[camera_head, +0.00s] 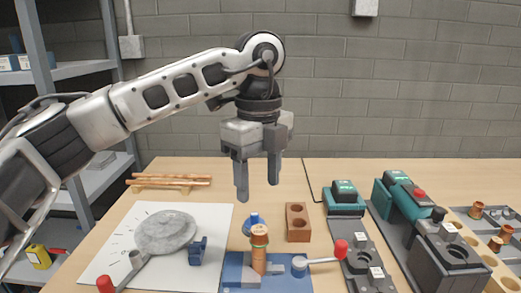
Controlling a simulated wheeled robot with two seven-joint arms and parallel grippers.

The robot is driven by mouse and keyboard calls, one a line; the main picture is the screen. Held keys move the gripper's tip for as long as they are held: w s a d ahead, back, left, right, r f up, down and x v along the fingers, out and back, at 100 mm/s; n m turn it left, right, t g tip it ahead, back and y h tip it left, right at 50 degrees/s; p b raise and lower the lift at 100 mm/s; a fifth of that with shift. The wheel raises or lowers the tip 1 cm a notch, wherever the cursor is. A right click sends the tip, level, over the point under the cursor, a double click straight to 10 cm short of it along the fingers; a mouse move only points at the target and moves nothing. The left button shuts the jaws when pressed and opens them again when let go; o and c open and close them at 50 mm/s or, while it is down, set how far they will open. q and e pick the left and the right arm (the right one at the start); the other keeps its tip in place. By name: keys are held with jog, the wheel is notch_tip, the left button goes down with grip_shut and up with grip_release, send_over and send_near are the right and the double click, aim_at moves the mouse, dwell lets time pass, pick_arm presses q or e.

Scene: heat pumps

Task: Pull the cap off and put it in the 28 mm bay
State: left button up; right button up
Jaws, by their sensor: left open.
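My left gripper (258,190) hangs open and empty, fingers pointing down, above the table's middle. Below it a copper pipe (258,258) stands upright in a blue clamp fixture (237,273). A wider copper piece with a pale rim (259,235) sits at the pipe's top, apart from the fingers; it looks like the cap. The fixture has a lever with a red knob (341,249). I cannot read which bay is 28 mm. My right gripper is not in view.
A white board (120,250) with a grey disc (166,232) lies at left. Copper pipes (168,180) lie at the back. A blue-topped object (253,219) stands behind the pipe.

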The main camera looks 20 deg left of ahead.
aim_at(259, 229)
pick_arm(q)
notch_tip(259, 229, down, 10)
jog(key=shift+f+p, duration=0.25)
jog(key=shift+p, duration=0.3)
grip_shut()
dwell(0.4)
